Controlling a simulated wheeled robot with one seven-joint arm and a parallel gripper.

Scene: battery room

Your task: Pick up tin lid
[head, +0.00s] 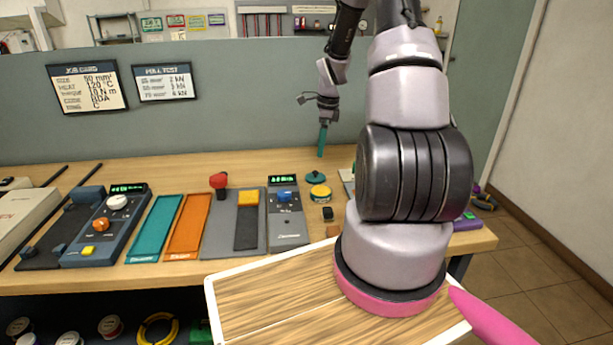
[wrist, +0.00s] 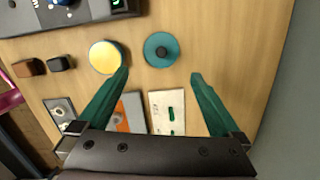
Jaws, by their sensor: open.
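The tin lid (head: 315,177) looks like a small teal disc with a dark knob in its middle. It lies on the wooden table and also shows in the wrist view (wrist: 152,55), at top centre. A round yellow tin (head: 320,193) stands close beside it, left of the lid in the wrist view (wrist: 105,58). My gripper (wrist: 160,77) has two teal fingers, open and empty. The lid lies just beyond the fingertips, roughly centred between them and touching neither. In the head view my gripper (head: 321,154) points down above the table, behind the lid.
Small dark and brown blocks (wrist: 60,63) lie left of the tin. Flat panels (wrist: 167,113) lie between and below my fingers. A device with a lit display (head: 287,215) stands left of the tin. Bare table lies right of the lid; a grey partition (head: 250,100) stands behind.

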